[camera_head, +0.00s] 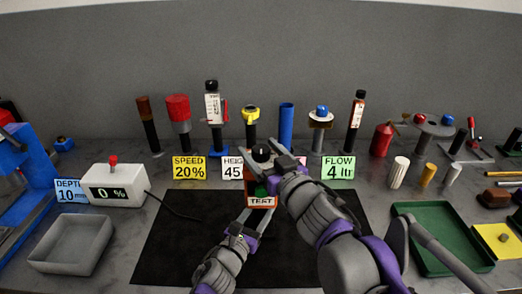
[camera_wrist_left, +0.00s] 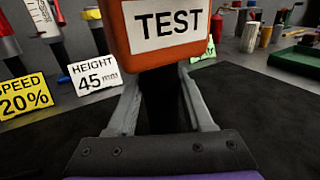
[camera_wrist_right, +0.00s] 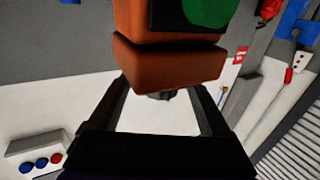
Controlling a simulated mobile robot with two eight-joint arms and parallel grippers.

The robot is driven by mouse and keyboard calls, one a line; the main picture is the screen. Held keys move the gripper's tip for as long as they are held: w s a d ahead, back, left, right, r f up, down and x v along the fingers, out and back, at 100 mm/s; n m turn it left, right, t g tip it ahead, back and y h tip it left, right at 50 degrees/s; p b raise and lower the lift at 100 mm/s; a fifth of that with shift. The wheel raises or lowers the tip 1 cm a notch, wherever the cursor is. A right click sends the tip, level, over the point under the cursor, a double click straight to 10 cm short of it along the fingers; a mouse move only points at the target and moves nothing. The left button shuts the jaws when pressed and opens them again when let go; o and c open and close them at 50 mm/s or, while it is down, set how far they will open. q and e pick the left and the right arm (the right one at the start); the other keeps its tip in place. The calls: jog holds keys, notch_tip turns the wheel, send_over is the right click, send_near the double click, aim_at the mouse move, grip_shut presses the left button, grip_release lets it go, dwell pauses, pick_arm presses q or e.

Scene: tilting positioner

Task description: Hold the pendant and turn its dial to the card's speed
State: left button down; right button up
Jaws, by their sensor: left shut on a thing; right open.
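The orange pendant (camera_head: 262,201) with a white TEST label is held above the black mat. My left gripper (camera_head: 261,213) is shut on its lower end, which shows close up in the left wrist view (camera_wrist_left: 165,50). The dark dial (camera_head: 262,152) is at the pendant's top. My right gripper (camera_head: 268,167) is open beside the top and hides part of the pendant. In the right wrist view, a dark knob (camera_wrist_right: 160,96) shows between the open fingers; contact is unclear. The yellow card (camera_head: 189,168) reads SPEED 20%. The white display box (camera_head: 113,192) reads 0 %.
A cable runs from the display box towards the pendant across the black mat (camera_head: 165,245). HEIGHT (camera_head: 232,168) and FLOW (camera_head: 338,168) cards stand behind. Several tools line the back. A grey tray (camera_head: 70,262) is at left, a green tray (camera_head: 440,262) at right.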

grip_shut()
dwell(0.4)
jog(key=shift+w+r+y, duration=0.1)
jog(key=shift+r+y, duration=0.05)
jog(key=shift+y, duration=0.15)
jog(key=shift+d+n+y, duration=0.1)
jog(key=shift+n+y, duration=0.2)
jog(key=shift+n, duration=0.1)
jog(key=n+g+y, duration=0.4)
jog(key=g+y, duration=0.1)
jog(key=shift+n+g, duration=0.4)
jog(key=n+g+y, duration=0.1)
jog(key=g, duration=0.1)
jog(key=n+g+y, duration=0.1)
jog(key=n+g, duration=0.1)
jog(key=shift+g+y, duration=0.3)
jog(key=shift+g, duration=0.1)
jog(key=shift+n+g+y, duration=0.4)
jog(key=shift+n+g, duration=1.2)
jog(key=shift+g, duration=0.5)
